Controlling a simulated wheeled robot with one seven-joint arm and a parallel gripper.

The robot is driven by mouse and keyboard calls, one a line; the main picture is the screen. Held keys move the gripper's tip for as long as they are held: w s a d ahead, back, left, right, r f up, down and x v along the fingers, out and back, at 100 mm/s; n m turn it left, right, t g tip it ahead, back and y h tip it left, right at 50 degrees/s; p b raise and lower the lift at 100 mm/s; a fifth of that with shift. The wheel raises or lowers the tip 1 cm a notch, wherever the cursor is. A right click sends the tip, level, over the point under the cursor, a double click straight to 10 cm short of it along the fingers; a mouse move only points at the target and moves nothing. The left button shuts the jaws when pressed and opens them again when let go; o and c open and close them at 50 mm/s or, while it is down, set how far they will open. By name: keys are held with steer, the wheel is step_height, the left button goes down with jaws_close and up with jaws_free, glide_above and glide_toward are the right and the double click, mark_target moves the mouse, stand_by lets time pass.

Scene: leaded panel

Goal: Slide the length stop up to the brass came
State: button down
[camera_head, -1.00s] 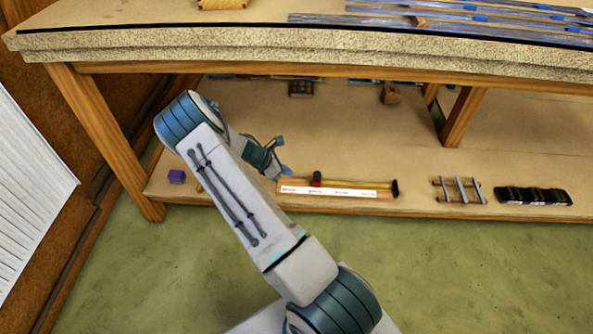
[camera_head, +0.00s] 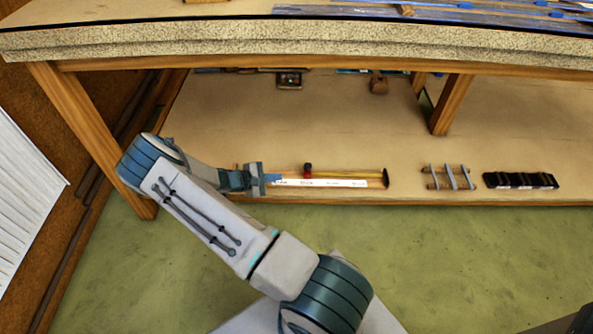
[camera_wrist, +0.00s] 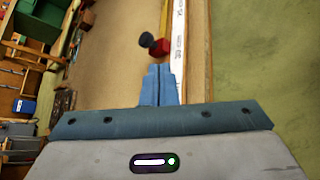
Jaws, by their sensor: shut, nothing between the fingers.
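A wooden ruler board with a white marked strip (camera_head: 335,183) lies along the front of the lower shelf. The strip also shows in the wrist view (camera_wrist: 178,40). A small red block (camera_head: 307,170), apparently the length stop, sits at its back side; it also shows in the wrist view (camera_wrist: 160,47) beside a dark rounded piece (camera_wrist: 146,40). A thin yellow strip (camera_head: 350,171), perhaps the brass came, runs from near the red block to a dark end piece (camera_head: 386,178). My gripper (camera_head: 268,180) is shut and empty at the board's left end, its fingertips (camera_wrist: 157,72) pointing along it, short of the red block.
The bench top (camera_head: 150,30) overhangs the shelf, with a leg (camera_head: 452,104) at right. A small rack of bars (camera_head: 449,178) and a black block row (camera_head: 520,181) lie right of the board. The shelf behind the board is mostly clear.

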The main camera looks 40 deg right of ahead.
mark_target(308, 170)
step_height(308, 170, down, 3)
steer(key=a+m+t+h, duration=0.2)
steer(key=m+t+h, duration=0.1)
steer(key=m+t, duration=0.3)
steer(key=b+x, duration=0.1)
steer(key=x, duration=0.2)
steer(key=b+x, duration=0.1)
steer(key=x, duration=0.2)
steer(key=b+x, duration=0.1)
steer(key=x, duration=0.2)
steer(key=shift+w+f+b, duration=0.25)
steer(key=shift+f+b, duration=0.1)
steer(key=shift+b, duration=0.05)
steer(key=d, duration=0.1)
steer(key=s+d+b, duration=0.1)
steer(key=d, duration=0.1)
steer(key=shift+s+d+f, duration=0.1)
steer(key=shift+f, duration=0.05)
steer(key=shift+s+d, duration=0.2)
steer(key=shift+d, duration=0.2)
steer(key=shift+p, duration=0.3)
